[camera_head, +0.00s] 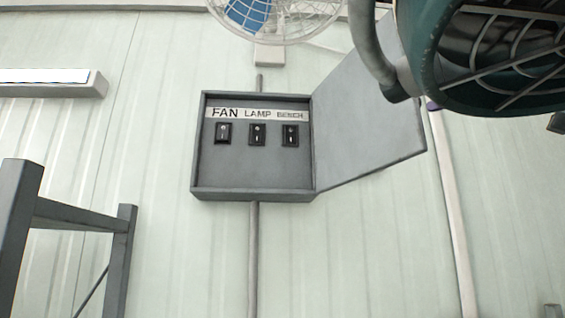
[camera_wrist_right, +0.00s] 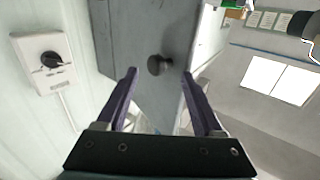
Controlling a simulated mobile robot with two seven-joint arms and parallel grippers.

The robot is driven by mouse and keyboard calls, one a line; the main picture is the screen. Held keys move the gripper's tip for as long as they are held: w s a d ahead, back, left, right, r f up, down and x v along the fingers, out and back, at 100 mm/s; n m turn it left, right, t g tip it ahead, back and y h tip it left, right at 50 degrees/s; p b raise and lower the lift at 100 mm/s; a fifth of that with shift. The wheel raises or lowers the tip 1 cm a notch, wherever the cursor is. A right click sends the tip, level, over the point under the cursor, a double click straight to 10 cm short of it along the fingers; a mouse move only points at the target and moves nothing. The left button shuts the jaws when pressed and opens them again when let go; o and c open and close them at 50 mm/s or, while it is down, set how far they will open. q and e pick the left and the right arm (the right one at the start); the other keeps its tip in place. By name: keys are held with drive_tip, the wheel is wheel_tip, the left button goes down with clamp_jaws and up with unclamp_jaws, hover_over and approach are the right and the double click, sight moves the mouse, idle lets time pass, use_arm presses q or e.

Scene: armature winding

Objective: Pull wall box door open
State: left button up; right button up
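The grey wall box (camera_head: 253,165) hangs on the pale wall, with a row of black switches labelled FAN, LAMP and BENCH inside. Its grey door (camera_head: 365,110) stands wide open, swung out to the right. In the right wrist view the door's grey panel (camera_wrist_right: 135,35) carries a dark round knob (camera_wrist_right: 158,65). My right gripper (camera_wrist_right: 159,75) is open, its purple fingers on either side of the knob and apart from it. In the head view only a purple bit of it (camera_head: 432,105) shows beside the door's outer edge. My left gripper is not in view.
A teal caged round object (camera_head: 490,60) fills the upper right and hides part of the door. A white fan (camera_head: 275,15) is above the box. A grey metal frame (camera_head: 20,215) stands lower left. A white rotary switch (camera_wrist_right: 48,62) is on the wall.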

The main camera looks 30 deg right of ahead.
drive_tip(key=v, duration=0.4)
drive_tip(key=shift+s+r, duration=0.15)
drive_tip(key=shift+s, duration=0.25)
